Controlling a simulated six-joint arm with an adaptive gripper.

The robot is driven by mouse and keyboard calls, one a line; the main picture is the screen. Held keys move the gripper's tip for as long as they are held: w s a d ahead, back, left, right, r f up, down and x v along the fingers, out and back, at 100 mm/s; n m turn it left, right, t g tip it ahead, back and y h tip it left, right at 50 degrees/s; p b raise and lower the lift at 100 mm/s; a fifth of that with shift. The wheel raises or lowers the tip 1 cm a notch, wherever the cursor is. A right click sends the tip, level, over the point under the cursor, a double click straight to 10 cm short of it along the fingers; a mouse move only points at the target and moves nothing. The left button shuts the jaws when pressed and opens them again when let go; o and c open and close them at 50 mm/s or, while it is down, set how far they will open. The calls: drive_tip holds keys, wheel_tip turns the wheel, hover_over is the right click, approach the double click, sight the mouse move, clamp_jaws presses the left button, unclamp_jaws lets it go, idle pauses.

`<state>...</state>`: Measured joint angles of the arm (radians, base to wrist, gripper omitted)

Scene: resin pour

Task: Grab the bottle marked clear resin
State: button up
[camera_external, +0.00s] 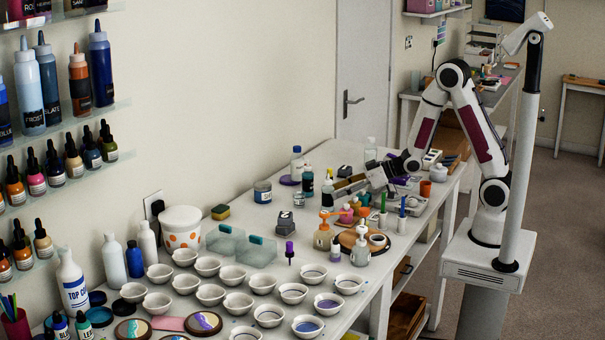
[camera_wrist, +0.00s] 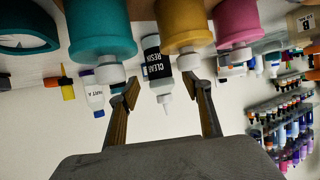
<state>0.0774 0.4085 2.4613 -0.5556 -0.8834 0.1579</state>
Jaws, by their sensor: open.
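The clear resin bottle (camera_wrist: 158,62) has a black label with white lettering and a white nozzle tip. It appears upside down in the wrist view, with the nozzle toward the bottom of the picture. My gripper (camera_wrist: 161,84) is open and empty, with one tan finger on each side of the bottle in that picture. I cannot tell how far beyond the fingertips the bottle stands. In the external view my gripper (camera_external: 340,188) reaches low over the white table among several small bottles. I cannot surely pick out the clear resin bottle there.
Teal (camera_wrist: 100,38), yellow (camera_wrist: 184,25) and pink (camera_wrist: 239,20) containers crowd around the bottle in the wrist view. A white bottle marked PART A (camera_wrist: 95,97) is at left. Pump bottles (camera_external: 361,248) and many white cups (camera_external: 293,292) stand toward the table's front.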

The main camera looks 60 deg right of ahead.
sight(328, 195)
drive_tip(key=shift+f+x, duration=0.15)
drive_tip(key=shift+x, duration=0.6)
drive_tip(key=shift+f+x, duration=0.2)
drive_tip(key=shift+x, duration=1.45)
drive_tip(key=shift+c, duration=0.3)
drive_tip(key=c, duration=1.3)
drive_tip(key=shift+r, duration=0.25)
drive_tip(key=shift+r, duration=4.8)
